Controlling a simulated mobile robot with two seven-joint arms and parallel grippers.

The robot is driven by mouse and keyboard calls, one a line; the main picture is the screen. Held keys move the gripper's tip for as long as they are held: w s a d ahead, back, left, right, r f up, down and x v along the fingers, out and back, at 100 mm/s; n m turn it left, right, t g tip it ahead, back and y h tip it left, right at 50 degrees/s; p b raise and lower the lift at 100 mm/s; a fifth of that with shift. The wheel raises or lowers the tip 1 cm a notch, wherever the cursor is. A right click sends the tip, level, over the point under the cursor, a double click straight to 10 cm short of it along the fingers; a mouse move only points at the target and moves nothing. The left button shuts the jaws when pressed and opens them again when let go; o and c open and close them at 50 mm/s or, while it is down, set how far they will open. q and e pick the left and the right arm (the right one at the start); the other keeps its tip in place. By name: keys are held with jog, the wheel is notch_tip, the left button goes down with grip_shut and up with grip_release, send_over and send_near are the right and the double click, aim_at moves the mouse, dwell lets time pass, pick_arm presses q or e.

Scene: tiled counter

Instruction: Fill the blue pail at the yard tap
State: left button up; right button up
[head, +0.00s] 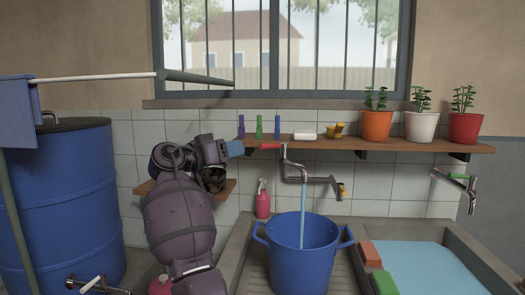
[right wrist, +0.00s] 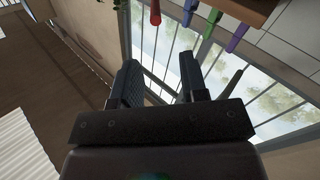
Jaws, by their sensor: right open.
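The blue pail (head: 298,262) stands upright on the ribbed drainer below the yard tap (head: 310,180). A stream of water (head: 303,215) runs from the tap into the pail; I cannot make out the water level inside. The tap's red lever (head: 271,146) points left. My right gripper (head: 236,148) is just left of the lever, apart from it. In the right wrist view my right gripper (right wrist: 162,75) is open, with nothing between its fingers. A red piece beyond the fingers there looks like the lever. My left gripper is out of view.
A pink spray bottle (head: 263,200) stands left of the pail. A water-filled basin (head: 425,268) lies right, with blocks on its edge. A blue barrel (head: 60,200) stands left.

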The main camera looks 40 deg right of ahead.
aim_at(264, 147)
jog(key=shift+m+g, duration=0.3)
jog(key=shift+m, duration=0.6)
jog(key=d, duration=1)
jog(key=shift+s+d+f, duration=0.35)
jog(key=shift+d, duration=0.05)
grip_shut()
